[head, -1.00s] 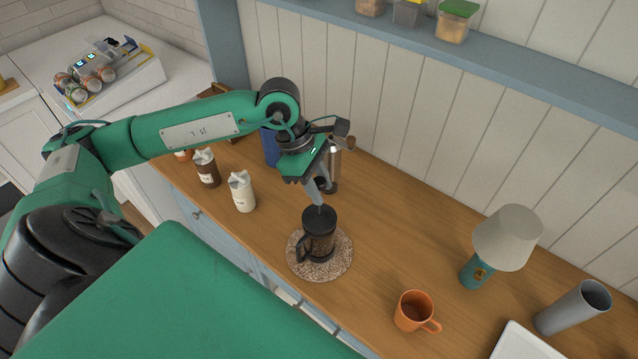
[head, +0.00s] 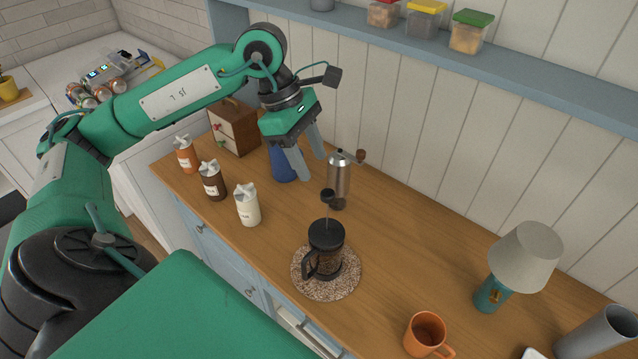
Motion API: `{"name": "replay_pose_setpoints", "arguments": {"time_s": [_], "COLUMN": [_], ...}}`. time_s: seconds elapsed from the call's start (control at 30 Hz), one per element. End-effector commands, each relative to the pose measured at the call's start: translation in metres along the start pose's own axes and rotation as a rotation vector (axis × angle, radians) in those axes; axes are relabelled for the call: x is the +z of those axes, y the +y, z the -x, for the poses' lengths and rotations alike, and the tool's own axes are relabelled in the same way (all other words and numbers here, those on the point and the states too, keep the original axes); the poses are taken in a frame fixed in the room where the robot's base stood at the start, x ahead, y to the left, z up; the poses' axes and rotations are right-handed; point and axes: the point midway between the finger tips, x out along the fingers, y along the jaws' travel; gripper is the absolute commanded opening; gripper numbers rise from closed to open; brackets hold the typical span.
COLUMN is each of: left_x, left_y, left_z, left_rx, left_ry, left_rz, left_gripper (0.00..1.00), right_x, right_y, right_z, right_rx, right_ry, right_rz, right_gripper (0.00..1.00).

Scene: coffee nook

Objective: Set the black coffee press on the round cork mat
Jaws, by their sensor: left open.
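The black coffee press (head: 325,250) stands upright on the round cork mat (head: 343,286), with its plunger knob raised on a thin rod above the lid. Its handle points to the lower left. My left gripper (head: 314,168) is open and empty, above and behind the press, clear of its knob. My right gripper is not in view.
A steel grinder (head: 339,182) stands behind the press, close to the left gripper, with a blue object (head: 282,165) beside it. Several cartons (head: 247,205) line the left. An orange mug (head: 426,334) and a lamp (head: 525,256) are to the right. Counter between press and lamp is clear.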

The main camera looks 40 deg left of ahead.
Motion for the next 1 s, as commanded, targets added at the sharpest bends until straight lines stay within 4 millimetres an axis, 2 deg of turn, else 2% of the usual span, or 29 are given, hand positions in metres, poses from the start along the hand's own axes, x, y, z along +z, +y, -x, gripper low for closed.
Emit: {"name": "replay_pose_setpoints", "arguments": {"time_s": [0.1, 0.3, 0.87, 1.0], "left_x": [0.000, 0.000, 0.000, 0.000], "left_y": [0.001, 0.000, 0.000, 0.000], "left_z": [0.013, 0.022, 0.022, 0.022], "left_rx": [0.003, 0.000, 0.000, 0.000], "left_ry": [-0.001, 0.000, 0.000, 0.000], "left_rz": [0.000, 0.001, 0.001, 0.001], "left_gripper": [0.47, 0.47, 0.47, 0.47], "right_x": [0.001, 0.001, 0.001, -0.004], "right_y": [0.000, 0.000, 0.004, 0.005], "right_z": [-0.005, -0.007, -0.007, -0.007], "right_rx": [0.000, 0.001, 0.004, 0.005], "right_ry": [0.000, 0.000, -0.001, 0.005], "right_rz": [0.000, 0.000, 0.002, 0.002], "right_gripper": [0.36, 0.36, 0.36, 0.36]}}
